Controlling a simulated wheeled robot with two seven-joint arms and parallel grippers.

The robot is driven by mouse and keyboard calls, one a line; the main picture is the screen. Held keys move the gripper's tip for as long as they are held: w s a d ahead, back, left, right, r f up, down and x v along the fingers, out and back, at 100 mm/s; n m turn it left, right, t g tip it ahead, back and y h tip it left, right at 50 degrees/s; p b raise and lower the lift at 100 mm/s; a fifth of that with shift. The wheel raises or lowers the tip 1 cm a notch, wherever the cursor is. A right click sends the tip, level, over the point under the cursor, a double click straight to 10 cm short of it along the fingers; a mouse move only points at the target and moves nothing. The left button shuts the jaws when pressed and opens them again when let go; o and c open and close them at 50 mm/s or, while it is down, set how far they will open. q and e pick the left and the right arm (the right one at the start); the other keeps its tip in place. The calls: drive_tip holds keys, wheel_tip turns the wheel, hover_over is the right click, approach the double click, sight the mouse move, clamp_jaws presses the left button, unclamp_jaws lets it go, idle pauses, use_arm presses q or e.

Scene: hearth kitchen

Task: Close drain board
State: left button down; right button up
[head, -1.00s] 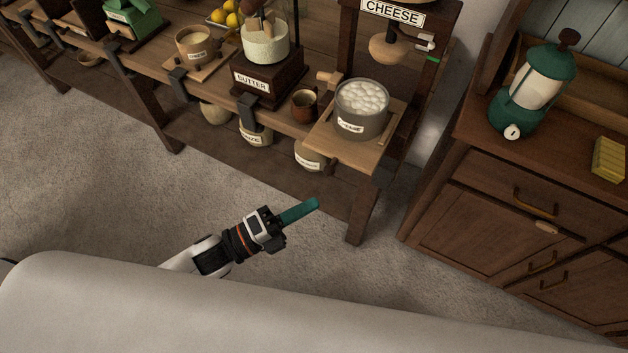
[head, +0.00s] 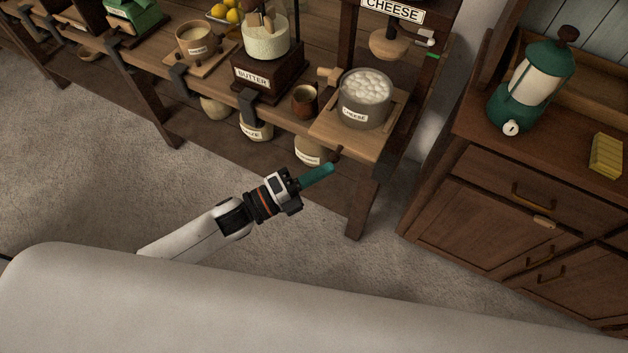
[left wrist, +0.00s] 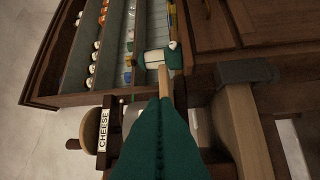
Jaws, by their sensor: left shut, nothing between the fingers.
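The drain board (head: 332,138) is a wooden board sticking out from the right end of the bench, with a grey pot labelled CHEESE (head: 365,108) standing on it. A small dark knob (head: 338,155) shows at its front edge. My left gripper (head: 320,173) has teal fingers, shut and empty, pointing up and right at the board's front edge beside the knob. I cannot tell whether they touch. In the left wrist view the teal fingers (left wrist: 160,135) fill the lower middle, and a pale wooden piece shows beyond their tips. My right gripper is not in view.
The bench's front leg (head: 362,205) stands right of my gripper. A brown cup (head: 305,100) and the butter churn (head: 266,70) stand left of the board. A dark wooden cabinet (head: 480,215) with a green lantern (head: 533,87) is at the right. The floor in front is clear.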

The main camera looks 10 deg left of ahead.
sight(345, 127)
use_arm(q)
drive_tip(key=w+d+b, duration=0.1)
drive_tip(key=w, duration=0.2)
drive_tip(key=w+d+b, duration=0.1)
drive_tip(key=w, duration=0.3)
drive_tip(key=w+d+b, duration=0.1)
drive_tip(key=w, duration=0.3)
drive_tip(key=shift+d+f, duration=0.1)
drive_tip(key=shift+d, duration=0.15)
drive_tip(key=shift+w, duration=0.15)
drive_tip(key=shift+r, duration=0.35)
